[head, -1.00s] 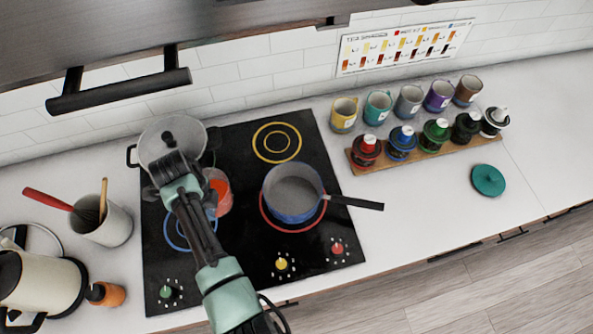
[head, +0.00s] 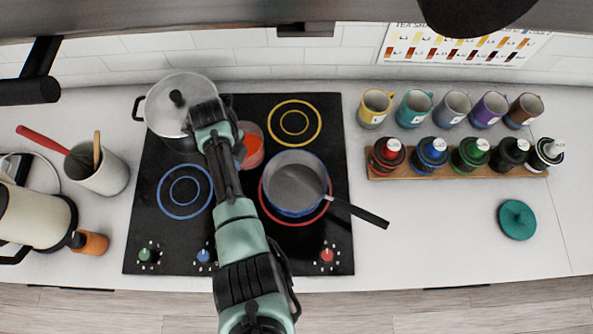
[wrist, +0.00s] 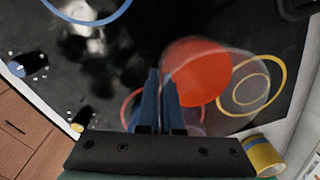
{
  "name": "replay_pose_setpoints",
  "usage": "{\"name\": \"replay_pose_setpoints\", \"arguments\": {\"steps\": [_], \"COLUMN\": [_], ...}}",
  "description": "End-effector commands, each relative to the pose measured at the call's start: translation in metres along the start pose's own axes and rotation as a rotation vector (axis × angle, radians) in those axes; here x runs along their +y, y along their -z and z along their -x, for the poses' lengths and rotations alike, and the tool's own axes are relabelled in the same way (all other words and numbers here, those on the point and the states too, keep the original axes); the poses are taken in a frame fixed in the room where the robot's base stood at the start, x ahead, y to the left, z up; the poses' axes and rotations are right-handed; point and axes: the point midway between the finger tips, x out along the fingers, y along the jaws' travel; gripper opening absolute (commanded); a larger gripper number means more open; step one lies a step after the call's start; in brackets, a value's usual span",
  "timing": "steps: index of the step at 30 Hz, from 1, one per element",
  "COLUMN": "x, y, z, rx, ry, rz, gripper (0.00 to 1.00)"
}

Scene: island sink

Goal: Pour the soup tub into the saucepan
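The soup tub (head: 252,146) is a clear cup holding orange-red soup. In the head view it is just right of my gripper, over the stove between the lidded pot and the saucepan. In the wrist view the tub (wrist: 204,76) is against the right side of my nearly closed fingers (wrist: 162,82), which seem to pinch its wall; the exact contact is hard to see. The tub appears raised off the stove; its tilt is unclear. The saucepan (head: 297,186), grey inside and blue outside, stands on the red-ringed burner, its black handle pointing front right. It looks empty.
A lidded pot (head: 172,104) stands at the back left, close to my wrist. A utensil crock (head: 103,174) and a kettle (head: 38,220) are on the left. Mugs and a bottle rack (head: 420,172) are on the right. A teal lid (head: 517,219) lies front right.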

Motion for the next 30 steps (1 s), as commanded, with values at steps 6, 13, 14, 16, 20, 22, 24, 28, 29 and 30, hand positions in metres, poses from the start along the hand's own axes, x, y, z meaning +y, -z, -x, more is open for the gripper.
{"name": "replay_pose_setpoints", "arguments": {"steps": [6,13,14,16,20,22,24,28,29,30], "x": [0.0,0.001,0.001,0.001,0.001,0.001,0.002,0.002,0.002,0.003], "y": [0.004,0.012,0.013,0.016,0.022,0.026,0.029,0.036,0.037,0.04], "z": [0.004,0.009,0.011,0.022,0.042,0.051,0.049,0.051,0.053,0.054], "rx": [-0.04,-0.143,-0.16,-0.207,-0.291,-0.336,-0.38,-0.464,-0.484,-0.509], "ry": [0.004,0.016,0.02,0.027,0.038,0.044,0.05,0.06,0.064,0.067], "rz": [-0.003,-0.01,-0.01,-0.013,-0.016,-0.019,-0.02,-0.025,-0.025,-0.027], "gripper": [0.0,0.0,0.0,0.0,0.0,0.0,0.0,0.0,0.0,0.0]}}
